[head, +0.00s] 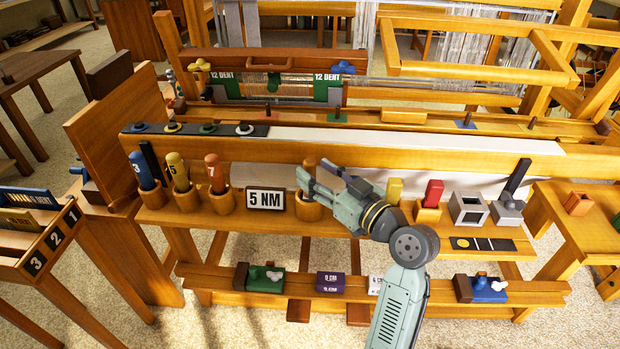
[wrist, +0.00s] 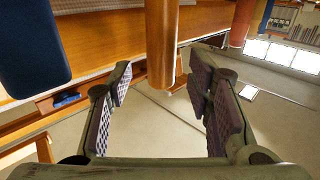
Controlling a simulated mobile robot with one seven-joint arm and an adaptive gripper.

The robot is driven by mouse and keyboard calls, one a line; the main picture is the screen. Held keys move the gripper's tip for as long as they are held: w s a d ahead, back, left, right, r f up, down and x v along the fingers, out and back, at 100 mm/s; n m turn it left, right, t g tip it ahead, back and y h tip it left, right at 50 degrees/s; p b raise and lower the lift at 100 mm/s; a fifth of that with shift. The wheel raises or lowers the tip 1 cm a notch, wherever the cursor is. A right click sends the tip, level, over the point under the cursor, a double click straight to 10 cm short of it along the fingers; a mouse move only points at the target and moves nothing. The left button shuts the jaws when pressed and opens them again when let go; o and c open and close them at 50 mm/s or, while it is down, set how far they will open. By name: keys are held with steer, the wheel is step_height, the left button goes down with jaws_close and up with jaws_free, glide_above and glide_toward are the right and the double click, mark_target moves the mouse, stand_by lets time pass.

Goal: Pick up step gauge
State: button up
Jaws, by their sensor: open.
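My gripper (head: 318,181) is open beside a wooden holder cup (head: 309,209) on the loom's front shelf. A brown upright cylinder (head: 308,168) stands in that cup. In the wrist view the brown cylinder (wrist: 161,45) lies between the two open fingers (wrist: 160,90), with gaps to both visible pads. A dark blue piece (head: 362,188) is partly hidden behind my gripper; a dark blue block (wrist: 20,50) also shows at the left of the wrist view. No label marks a step gauge, so I cannot tell which object it is.
Right are yellow (head: 394,188) and red (head: 433,193) pieces and a grey block (head: 468,209). A loom beam (head: 380,150) runs behind.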

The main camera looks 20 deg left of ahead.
steer(key=shift+p+x, duration=0.3)
steer(key=shift+x, duration=1.15)
steer(key=shift+r, duration=0.1)
steer(key=shift+c, duration=0.2)
jaws_close()
